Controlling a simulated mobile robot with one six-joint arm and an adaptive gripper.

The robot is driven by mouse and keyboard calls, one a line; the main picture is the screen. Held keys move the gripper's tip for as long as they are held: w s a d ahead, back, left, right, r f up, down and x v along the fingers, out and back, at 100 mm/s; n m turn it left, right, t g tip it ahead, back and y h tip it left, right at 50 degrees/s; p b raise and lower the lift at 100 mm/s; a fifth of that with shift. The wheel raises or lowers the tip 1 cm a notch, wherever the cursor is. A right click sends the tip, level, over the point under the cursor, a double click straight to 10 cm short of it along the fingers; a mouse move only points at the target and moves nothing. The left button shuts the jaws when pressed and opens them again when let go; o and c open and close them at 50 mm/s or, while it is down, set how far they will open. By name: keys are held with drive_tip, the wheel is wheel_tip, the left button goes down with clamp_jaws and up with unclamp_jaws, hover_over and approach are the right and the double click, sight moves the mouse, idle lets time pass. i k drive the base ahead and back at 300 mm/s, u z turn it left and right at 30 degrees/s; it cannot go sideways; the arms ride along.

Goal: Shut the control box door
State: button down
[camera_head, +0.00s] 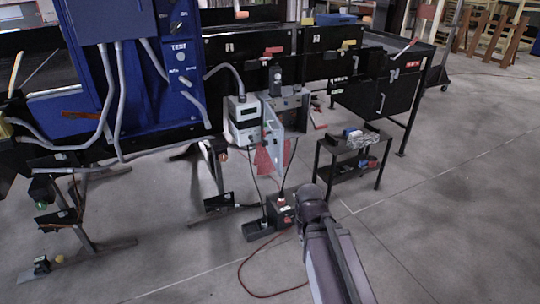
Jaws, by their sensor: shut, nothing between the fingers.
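The grey control box (293,103) is mounted below the black conveyor frame, near the middle of the camera_head view. A pale grey panel that looks like its door (273,128) stands open, swung out toward me at the box's left side. The door hides part of the box's inside. My arm rises from the bottom edge to a dark rounded joint, below and right of the door and apart from it in the picture. I cannot make out my gripper or its fingers beyond that joint.
A white instrument box (243,120) sits just left of the door. Red cloth-like pieces (268,158) hang below it. A dark box (281,210) with a red cable stands on the floor. A black cart (350,150) stands right. Open floor lies at the lower right.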

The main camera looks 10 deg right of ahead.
sight(276, 152)
drive_tip(key=i, duration=1)
drive_tip(key=u, duration=0.05)
